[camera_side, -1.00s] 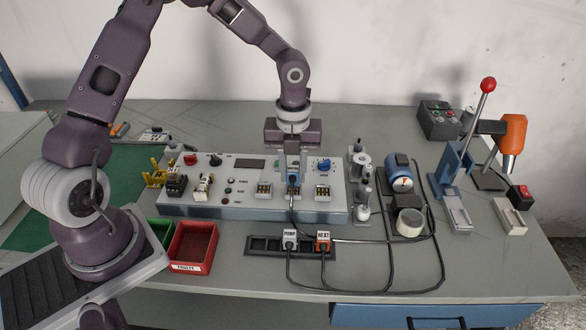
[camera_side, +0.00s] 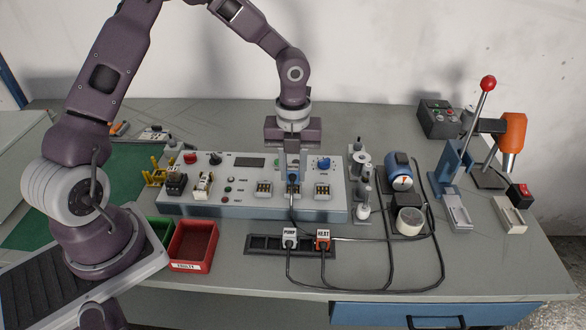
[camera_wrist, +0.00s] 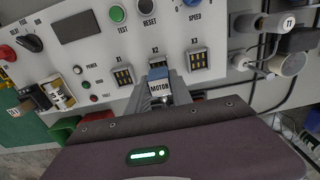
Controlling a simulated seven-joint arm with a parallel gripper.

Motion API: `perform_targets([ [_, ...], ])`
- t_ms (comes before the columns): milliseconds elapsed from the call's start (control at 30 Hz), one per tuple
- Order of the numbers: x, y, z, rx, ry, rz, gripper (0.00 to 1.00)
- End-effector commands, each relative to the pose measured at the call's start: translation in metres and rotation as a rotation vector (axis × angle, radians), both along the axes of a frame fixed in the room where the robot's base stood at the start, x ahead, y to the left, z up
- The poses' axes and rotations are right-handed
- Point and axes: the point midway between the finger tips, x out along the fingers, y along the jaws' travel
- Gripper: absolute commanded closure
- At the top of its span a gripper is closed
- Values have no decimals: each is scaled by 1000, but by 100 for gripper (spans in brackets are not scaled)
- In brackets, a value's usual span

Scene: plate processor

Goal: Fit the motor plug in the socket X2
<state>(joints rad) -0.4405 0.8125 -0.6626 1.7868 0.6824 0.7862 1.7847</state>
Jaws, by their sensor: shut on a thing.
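The motor plug (camera_wrist: 160,88), with a white MOTOR label, is held between the fingers of my gripper (camera_wrist: 168,92). In the side view my gripper (camera_side: 292,174) reaches down over the front of the control panel and is shut on the plug (camera_side: 292,179), with a cable hanging below it. Socket X2 is mostly hidden behind the plug; its X2 label (camera_wrist: 155,50) shows just above. The plug is at the X2 position, between socket X1 (camera_wrist: 123,76) and socket X3 (camera_wrist: 197,60). I cannot tell how deep it sits.
The panel (camera_side: 215,210) carries knobs and buttons above the sockets. In front, a black strip (camera_side: 262,252) holds the PUMP (camera_side: 289,239) and HEAT (camera_side: 322,240) plugs. Cables run right towards the blue motor (camera_side: 398,170). A red bin (camera_side: 192,247) stands at left.

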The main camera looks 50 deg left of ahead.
Motion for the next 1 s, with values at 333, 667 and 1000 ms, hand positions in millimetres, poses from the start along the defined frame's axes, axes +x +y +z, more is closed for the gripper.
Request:
perform_targets([
  [333,0,0,-4,-1,1,0,100],
  [667,0,0,-11,1,1,0,100],
  [1000,0,0,-18,0,1,0,100],
])
